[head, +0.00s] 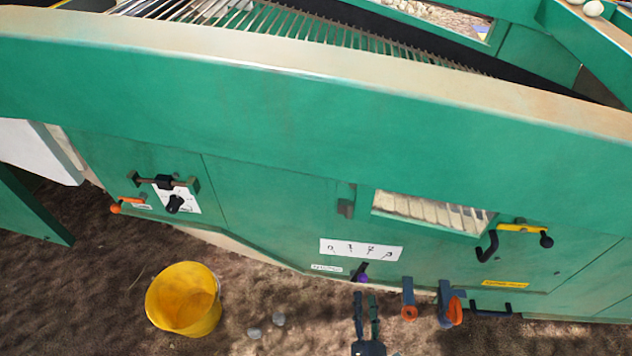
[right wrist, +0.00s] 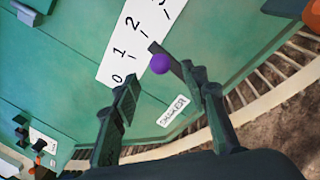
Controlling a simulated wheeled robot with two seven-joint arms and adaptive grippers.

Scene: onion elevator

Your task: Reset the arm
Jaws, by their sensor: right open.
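My right gripper (head: 367,308) is in the lower middle of the head view, with its two dark fingers apart and nothing between them. It also shows in the right wrist view (right wrist: 165,95), open, in front of the green panel. A dark lever with a purple knob (head: 361,278) is on the panel just beyond the fingertips. In the right wrist view the purple knob (right wrist: 160,64) appears between the fingertips; I cannot tell whether they touch it. A white number scale (head: 361,249) is above the lever. My left gripper is not in view.
The green machine (head: 270,190) fills most of the view. Orange-ended handles (head: 409,312) stick out right of the gripper. A black crank (head: 488,244) is farther right. A yellow bucket (head: 184,299) stands on brown soil at the lower left, near small round objects (head: 279,319).

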